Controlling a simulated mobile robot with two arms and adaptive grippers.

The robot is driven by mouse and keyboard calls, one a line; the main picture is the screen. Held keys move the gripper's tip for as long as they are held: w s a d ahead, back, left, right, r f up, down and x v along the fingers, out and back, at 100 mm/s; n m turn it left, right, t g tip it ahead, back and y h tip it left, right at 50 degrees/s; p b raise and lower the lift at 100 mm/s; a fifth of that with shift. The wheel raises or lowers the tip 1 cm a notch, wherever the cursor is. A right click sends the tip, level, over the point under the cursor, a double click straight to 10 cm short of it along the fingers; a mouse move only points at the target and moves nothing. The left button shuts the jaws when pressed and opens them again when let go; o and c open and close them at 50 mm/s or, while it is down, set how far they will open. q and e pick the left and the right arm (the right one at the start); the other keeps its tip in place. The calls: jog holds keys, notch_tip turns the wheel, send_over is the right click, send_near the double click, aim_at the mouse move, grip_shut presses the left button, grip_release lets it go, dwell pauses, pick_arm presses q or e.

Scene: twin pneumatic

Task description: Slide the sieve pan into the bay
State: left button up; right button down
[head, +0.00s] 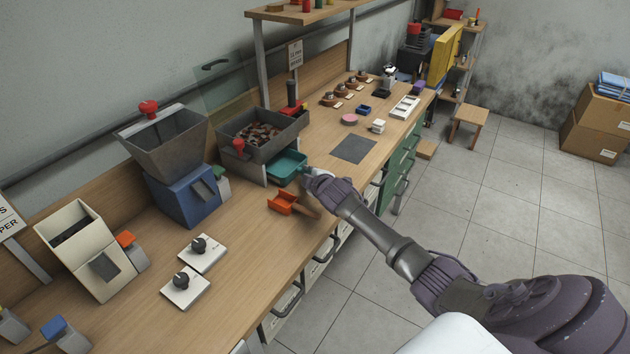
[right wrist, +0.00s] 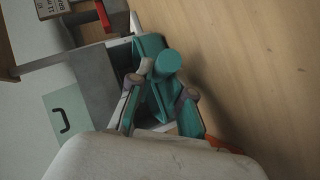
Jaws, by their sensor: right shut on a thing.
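The teal sieve pan (head: 287,166) lies level at the open front of the grey machine (head: 262,146). Part of the pan is under the machine's tray of brown pieces, and its near end sticks out over the bench. My right gripper (head: 309,175) is shut on the pan's near end, with its arm reaching in from the lower right. In the right wrist view, the fingers (right wrist: 163,92) close around the pan's teal round handle (right wrist: 167,62). The bay's inside is hidden by the pan and the machine. My left gripper is not in view.
An orange scoop (head: 283,203) with a wooden handle lies on the bench just in front of the pan. A blue-based hopper (head: 183,200) stands left of the machine. A dark mat (head: 354,149) lies to the right, with bare bench around it.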

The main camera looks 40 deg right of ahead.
jog(key=shift+w+a+b, duration=0.4)
jog(key=shift+w+b, duration=0.25)
jog(key=shift+w, duration=0.3)
jog(key=shift+w+a+b, duration=0.4)
jog(key=shift+w+b, duration=0.2)
jog(key=shift+w, duration=0.35)
jog(key=shift+w+a+b, duration=0.4)
jog(key=shift+w+b, duration=0.25)
jog(key=shift+w, duration=0.3)
jog(key=shift+w+a+b, duration=0.25)
jog(key=shift+w+b, duration=0.15)
jog(key=shift+w, duration=0.2)
jog(key=shift+f, duration=0.15)
jog(key=c, duration=1)
grip_release()
jog(key=shift+s+f, duration=0.1)
